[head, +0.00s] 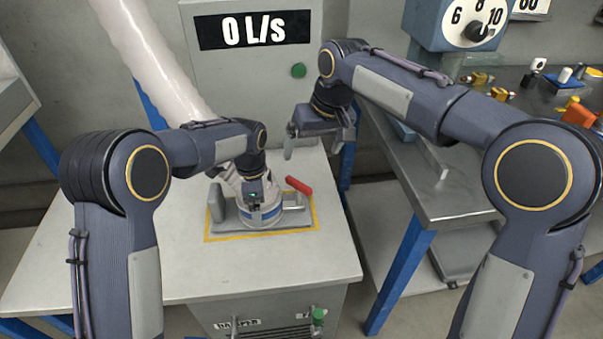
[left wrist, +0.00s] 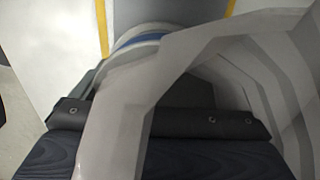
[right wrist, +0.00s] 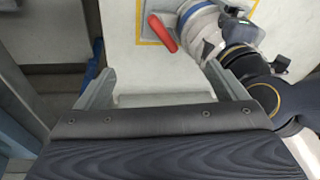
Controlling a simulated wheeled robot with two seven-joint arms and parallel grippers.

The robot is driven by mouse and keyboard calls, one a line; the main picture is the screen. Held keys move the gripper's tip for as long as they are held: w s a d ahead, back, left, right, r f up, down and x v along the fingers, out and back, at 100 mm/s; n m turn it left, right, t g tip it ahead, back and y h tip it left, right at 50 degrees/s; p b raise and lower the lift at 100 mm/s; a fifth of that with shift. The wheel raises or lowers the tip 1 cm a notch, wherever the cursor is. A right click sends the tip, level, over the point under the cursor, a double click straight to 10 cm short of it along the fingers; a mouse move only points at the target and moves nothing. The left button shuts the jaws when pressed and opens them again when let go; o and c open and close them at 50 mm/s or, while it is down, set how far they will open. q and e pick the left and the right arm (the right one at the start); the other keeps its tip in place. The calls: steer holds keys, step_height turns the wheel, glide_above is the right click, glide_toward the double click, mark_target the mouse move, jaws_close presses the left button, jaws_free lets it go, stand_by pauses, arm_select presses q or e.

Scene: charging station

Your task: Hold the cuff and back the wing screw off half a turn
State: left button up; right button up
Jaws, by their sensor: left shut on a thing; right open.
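A pale hose cuff (head: 270,218) with a blue band stands inside a yellow outline on the white table. My left gripper (head: 258,208) is shut on the cuff, and its arm hides part of it. The left wrist view shows the blue band (left wrist: 150,40) behind large pale grey surfaces; the contact is unclear there. A red winged or lever-like piece (head: 299,186), possibly the wing screw, sticks out at the cuff's right. It also shows in the right wrist view (right wrist: 162,34). My right gripper (head: 314,150) is open and empty, above the table's right side and apart from the red piece.
A pale hose (head: 150,60) rises from the cuff to the upper left. Behind stands a grey cabinet with a "0 L/s" display (head: 253,29). A metal bench (head: 450,190) with small parts and a dial box (head: 455,25) is at right. The white table's front (head: 180,270) is clear.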

mark_target(299, 183)
steer(key=m, duration=0.2)
steer(key=w+a+m+g+h, duration=0.1)
steer(key=m, duration=0.2)
steer(key=shift+w+a, duration=0.15)
steer(key=shift+a, duration=0.05)
steer(key=f+m, duration=0.2)
steer(key=f, duration=0.1)
steer(key=a+f+m, duration=0.1)
steer(key=f+m, duration=0.1)
steer(key=f, duration=0.2)
steer(key=a+f+m+g+h, duration=0.1)
steer(key=f+m, duration=0.2)
steer(key=f, duration=0.1)
steer(key=c, duration=1)
steer(key=shift+n, duration=0.4)
